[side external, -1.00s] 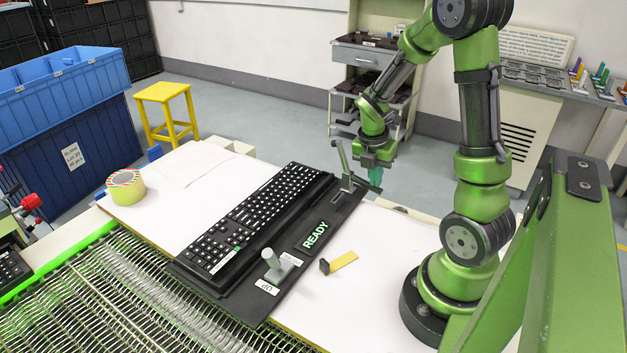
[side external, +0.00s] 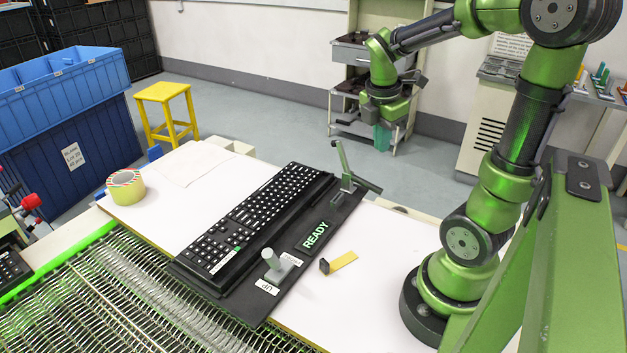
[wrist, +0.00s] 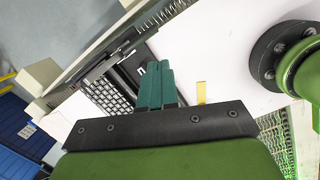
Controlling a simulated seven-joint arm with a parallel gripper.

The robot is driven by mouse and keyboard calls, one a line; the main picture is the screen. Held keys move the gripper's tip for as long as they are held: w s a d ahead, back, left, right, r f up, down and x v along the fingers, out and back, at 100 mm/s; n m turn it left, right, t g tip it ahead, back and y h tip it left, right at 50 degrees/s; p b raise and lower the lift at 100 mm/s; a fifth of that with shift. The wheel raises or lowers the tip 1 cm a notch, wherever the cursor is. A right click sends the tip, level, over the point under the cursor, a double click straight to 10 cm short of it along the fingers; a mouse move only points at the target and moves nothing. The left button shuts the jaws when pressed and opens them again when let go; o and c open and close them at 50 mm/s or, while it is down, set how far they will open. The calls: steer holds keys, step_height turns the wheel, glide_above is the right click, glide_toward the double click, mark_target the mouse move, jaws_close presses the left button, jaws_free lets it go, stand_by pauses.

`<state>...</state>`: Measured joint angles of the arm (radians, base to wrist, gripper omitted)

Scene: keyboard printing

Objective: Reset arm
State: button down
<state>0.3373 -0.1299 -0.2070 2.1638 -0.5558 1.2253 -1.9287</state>
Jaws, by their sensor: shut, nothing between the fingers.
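My gripper (side external: 382,138) hangs above and behind the far right end of the keyboard fixture in the side external view, clear of everything. Its green fingers point down and are shut with nothing between them. They also show in the wrist view (wrist: 156,85), side by side. The black keyboard (side external: 262,217) lies on a dark fixture board (side external: 335,222) on the white table, with a lit "READY" sign (side external: 315,235) on the board. A grey-green lever clamp (side external: 346,172) stands at the board's far end, its handle tilted up. A short grey post (side external: 271,259) stands near the "UP" label.
A yellow strip with a dark block (side external: 340,262) lies right of the board. A tape roll (side external: 125,187) sits at the table's left. A wire conveyor (side external: 140,290) runs along the front. The air around my gripper is free.

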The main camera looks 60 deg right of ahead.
steer(key=a+r+m+t+y, duration=0.2)
steer(key=a+m+t, duration=0.1)
steer(key=a+m, duration=0.6)
steer(key=a+r+m+t+y, duration=0.1)
steer(key=a+r+m+t, duration=0.2)
steer(key=a+m, duration=0.5)
steer(key=a+t, duration=0.1)
steer(key=a, duration=0.2)
steer(key=shift+w+a+r+m+y, duration=0.15)
steer(key=shift+w+a+m+y, duration=0.25)
